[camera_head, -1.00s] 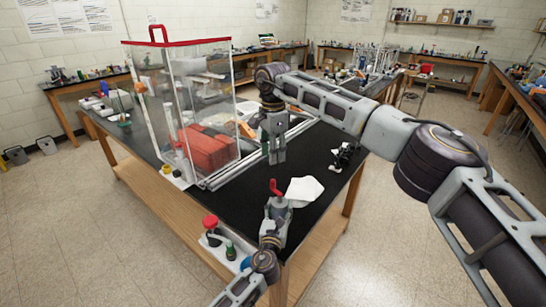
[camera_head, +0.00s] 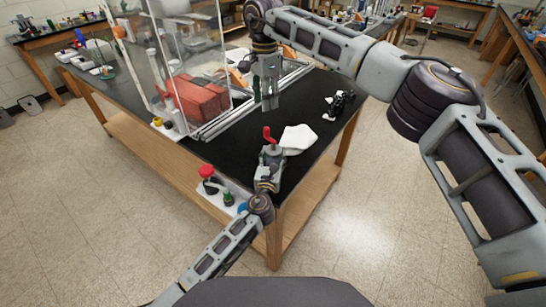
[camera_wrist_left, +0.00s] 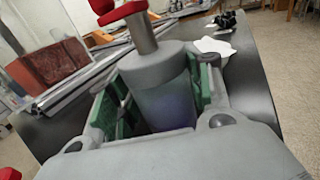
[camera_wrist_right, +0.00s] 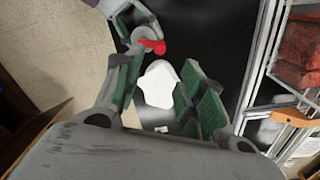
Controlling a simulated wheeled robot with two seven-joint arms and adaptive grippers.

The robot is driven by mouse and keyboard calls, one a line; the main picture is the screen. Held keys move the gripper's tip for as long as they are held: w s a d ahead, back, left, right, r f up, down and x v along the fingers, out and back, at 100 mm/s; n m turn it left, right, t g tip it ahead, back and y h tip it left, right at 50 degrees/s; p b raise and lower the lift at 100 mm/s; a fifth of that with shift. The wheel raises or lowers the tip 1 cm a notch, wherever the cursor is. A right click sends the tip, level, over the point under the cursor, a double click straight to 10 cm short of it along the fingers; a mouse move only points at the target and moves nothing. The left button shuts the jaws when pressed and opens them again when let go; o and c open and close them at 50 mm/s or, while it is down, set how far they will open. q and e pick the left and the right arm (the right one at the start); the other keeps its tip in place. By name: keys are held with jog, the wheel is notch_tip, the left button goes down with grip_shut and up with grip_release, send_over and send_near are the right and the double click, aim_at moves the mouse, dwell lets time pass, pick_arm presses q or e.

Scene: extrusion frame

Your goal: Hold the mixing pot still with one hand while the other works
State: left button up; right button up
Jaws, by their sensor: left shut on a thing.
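The mixing pot is a grey cylinder (camera_wrist_left: 160,88) with a red-topped stem in the left wrist view. My left gripper (camera_head: 270,155) is shut on it at the near corner of the black table. In the head view the pot's red top (camera_head: 267,133) shows above the fingers. The fingers hide part of the pot's sides. The pot's red part (camera_wrist_right: 154,46) also shows at the top of the right wrist view. My right gripper (camera_head: 269,102) is open and empty above the table, beyond the pot and apart from it; its spread fingers (camera_wrist_right: 158,95) also show in the right wrist view.
A white cloth (camera_head: 298,138) lies just right of the pot. A small black device (camera_head: 338,104) stands near the right edge. A clear enclosure with red blocks (camera_head: 195,98) stands at left. A white base with a red knob (camera_head: 207,171) sits on the near edge.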

jog(key=shift+f, duration=0.1)
jog(key=shift+s+a+f, duration=0.2)
jog(key=shift+f, duration=0.4)
jog(key=n, duration=1.2)
jog(key=r+n, duration=0.1)
jog(key=n, duration=2.2)
jog(key=shift+w+d+r+n, duration=0.2)
jog(key=shift+n, duration=0.2)
